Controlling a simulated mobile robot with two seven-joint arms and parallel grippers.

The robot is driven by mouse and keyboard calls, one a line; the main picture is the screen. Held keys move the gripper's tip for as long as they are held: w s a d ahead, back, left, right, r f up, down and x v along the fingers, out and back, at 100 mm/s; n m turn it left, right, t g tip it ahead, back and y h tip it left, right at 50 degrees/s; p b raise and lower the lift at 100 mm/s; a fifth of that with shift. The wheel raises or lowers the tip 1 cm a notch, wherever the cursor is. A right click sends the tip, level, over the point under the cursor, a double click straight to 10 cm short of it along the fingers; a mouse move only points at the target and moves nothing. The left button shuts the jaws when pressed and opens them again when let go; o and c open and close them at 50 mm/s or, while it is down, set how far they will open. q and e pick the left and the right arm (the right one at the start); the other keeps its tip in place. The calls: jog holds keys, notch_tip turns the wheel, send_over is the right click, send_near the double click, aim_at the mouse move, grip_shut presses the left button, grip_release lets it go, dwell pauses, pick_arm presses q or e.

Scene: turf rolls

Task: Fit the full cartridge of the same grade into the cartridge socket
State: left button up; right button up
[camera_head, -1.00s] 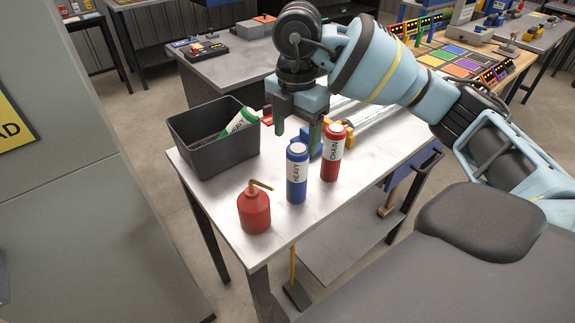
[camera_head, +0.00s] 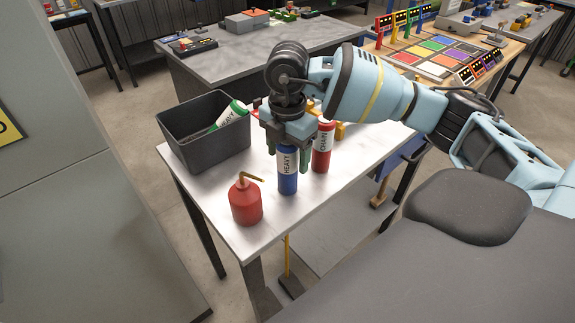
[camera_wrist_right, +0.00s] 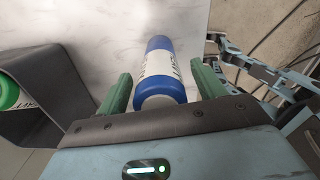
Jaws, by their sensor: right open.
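A blue cartridge (camera_head: 288,180) with a white band reading HEAVY stands upright on the bench. It also shows in the right wrist view (camera_wrist_right: 158,62). My right gripper (camera_head: 288,163) is open above it, its two green fingers on either side of the cartridge's upper part; in the right wrist view a gap shows on both sides. A red cartridge (camera_head: 322,158) marked CHAIN stands upright just right of it, partly behind my gripper. A green and white cartridge (camera_head: 232,113) lies tilted in a dark bin (camera_head: 207,157). I cannot make out the cartridge socket. My left gripper is not in view.
A red oil can (camera_head: 246,203) with a bent spout stands in front and left of the blue cartridge. The light bench top (camera_head: 241,242) is clear at its front edge. Yellow and red parts behind my right gripper are mostly hidden.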

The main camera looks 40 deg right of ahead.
jog(key=shift+c, duration=0.2)
jog(key=c, duration=1.3)
jog(key=shift+r, duration=0.15)
jog(key=shift+r, duration=0.25)
jog(key=r, duration=0.1)
jog(key=s+r, duration=0.1)
jog(key=shift+r, duration=0.4)
jog(key=s, duration=0.5)
jog(key=s+d+r, duration=0.1)
jog(key=s, duration=0.4)
jog(key=s+d, duration=0.1)
jog(key=s, duration=0.4)
jog(key=shift+r, duration=0.2)
